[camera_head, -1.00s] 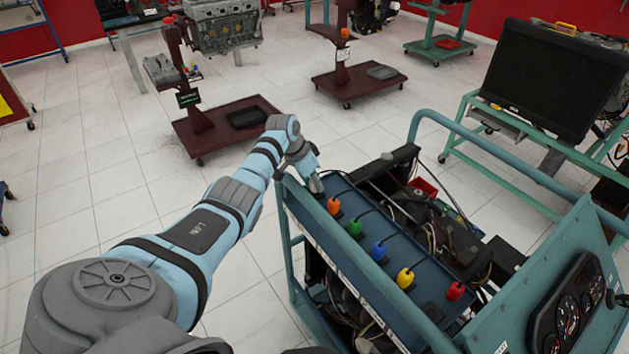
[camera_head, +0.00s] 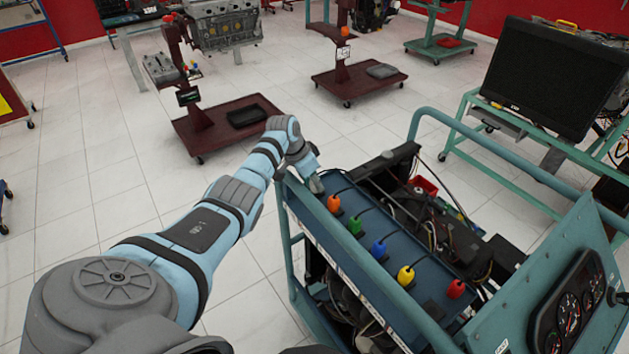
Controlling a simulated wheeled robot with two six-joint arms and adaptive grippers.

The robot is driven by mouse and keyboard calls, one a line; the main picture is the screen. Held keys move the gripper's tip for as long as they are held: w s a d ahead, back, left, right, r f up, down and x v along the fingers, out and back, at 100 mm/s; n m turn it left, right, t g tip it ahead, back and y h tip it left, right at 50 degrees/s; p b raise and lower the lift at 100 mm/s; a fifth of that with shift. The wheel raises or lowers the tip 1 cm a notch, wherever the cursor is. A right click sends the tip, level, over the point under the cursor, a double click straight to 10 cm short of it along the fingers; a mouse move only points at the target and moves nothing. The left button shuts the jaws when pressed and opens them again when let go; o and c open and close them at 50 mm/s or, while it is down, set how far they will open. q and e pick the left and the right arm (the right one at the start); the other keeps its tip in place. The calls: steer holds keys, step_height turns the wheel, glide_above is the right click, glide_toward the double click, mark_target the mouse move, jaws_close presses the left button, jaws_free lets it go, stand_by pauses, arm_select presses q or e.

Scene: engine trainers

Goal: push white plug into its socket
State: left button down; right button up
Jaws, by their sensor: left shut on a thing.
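My left gripper (camera_head: 316,184) is at the far left end of the blue panel (camera_head: 398,258) on the engine trainer, pointing down at it. It is shut at the spot beyond the orange plug. The white plug is not clearly visible; the gripper hides that spot and the socket there. In a row along the panel stand an orange plug (camera_head: 334,204), a green plug (camera_head: 354,226), a blue plug (camera_head: 379,249), a yellow plug (camera_head: 405,275) and a red plug (camera_head: 455,289), each with a dark cable. My right gripper is not in view.
The trainer's teal frame rail (camera_head: 345,248) runs along the panel's near side. Engine parts and wiring (camera_head: 435,225) lie behind the panel. A gauge panel (camera_head: 570,305) rises at right. A monitor (camera_head: 549,78) stands on another teal frame. Open tiled floor lies left of the trainer.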

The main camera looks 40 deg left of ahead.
arm_select(q)
steer(key=shift+f, duration=0.15)
steer(key=c, duration=1.3)
jaws_free()
steer(key=v, duration=1.2)
